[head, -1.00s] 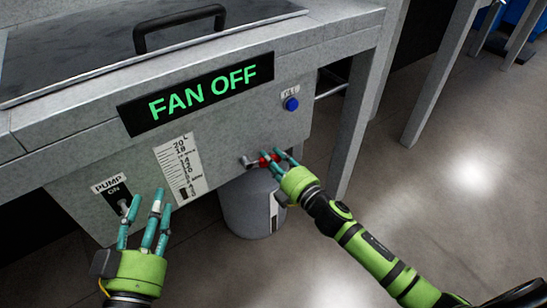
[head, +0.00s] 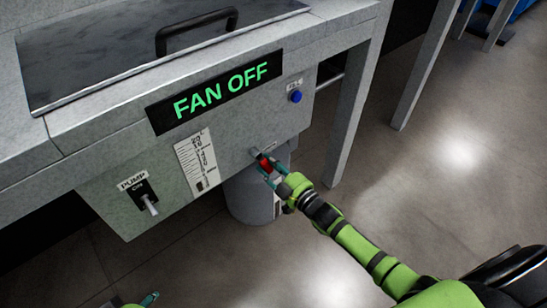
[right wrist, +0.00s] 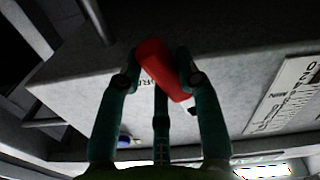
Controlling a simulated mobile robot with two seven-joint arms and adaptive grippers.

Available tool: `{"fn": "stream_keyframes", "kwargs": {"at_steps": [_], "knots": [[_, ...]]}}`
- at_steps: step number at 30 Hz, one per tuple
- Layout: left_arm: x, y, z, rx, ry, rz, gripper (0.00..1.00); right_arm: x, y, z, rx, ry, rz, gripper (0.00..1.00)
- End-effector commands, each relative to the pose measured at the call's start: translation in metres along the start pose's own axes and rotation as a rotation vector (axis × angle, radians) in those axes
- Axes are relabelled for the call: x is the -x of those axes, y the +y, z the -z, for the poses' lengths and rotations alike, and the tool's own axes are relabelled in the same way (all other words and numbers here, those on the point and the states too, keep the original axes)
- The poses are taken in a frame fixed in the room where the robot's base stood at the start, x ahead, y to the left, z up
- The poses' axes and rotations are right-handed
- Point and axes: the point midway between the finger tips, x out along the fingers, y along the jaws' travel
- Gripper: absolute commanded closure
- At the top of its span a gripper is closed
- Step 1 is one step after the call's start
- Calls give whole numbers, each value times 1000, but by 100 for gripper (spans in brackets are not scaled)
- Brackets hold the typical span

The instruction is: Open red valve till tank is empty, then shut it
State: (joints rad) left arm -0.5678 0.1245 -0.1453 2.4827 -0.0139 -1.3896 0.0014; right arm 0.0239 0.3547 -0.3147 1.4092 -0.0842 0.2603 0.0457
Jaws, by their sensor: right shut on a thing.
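The red valve (head: 264,164) is on the front of the grey turbine stand (head: 235,135). My right gripper (head: 269,172) is shut on its red handle. In the right wrist view the red handle (right wrist: 160,70) sits between the teal fingers of my gripper (right wrist: 158,82). A level gauge (head: 197,160) with a scale is left of the valve; its reading is too small to tell. A grey cylindrical container (head: 250,195) stands below the valve. Only finger parts of my left gripper (head: 142,302) show at the bottom edge, away from the stand.
A pump switch (head: 149,203) with an "ON" label is at the lower left of the panel. A "FAN OFF" sign (head: 215,92) is lit green. A stand leg (head: 352,120) is right of the valve. Open floor lies further right.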

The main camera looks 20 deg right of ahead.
Motion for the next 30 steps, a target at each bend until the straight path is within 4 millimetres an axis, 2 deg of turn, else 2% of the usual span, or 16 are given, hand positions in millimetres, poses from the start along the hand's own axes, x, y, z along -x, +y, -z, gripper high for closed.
{"fn": "stream_keyframes", "kwargs": {"at_steps": [3, 8, 18, 30], "knots": [[6, -4, -26, 12, -124, 2, 53, -1, -5, 2, -86, 0, -1, 100], [4, -5, -44, 18, -207, 2, 53, -2, -11, 3, -178, 2, -1, 100], [-7, -5, -47, 17, -217, 1, 53, -2, -17, 2, -269, 3, -2, 100], [-8, -5, -48, 17, -217, 1, 53, -2, -18, 3, -277, 4, -2, 100]]}}
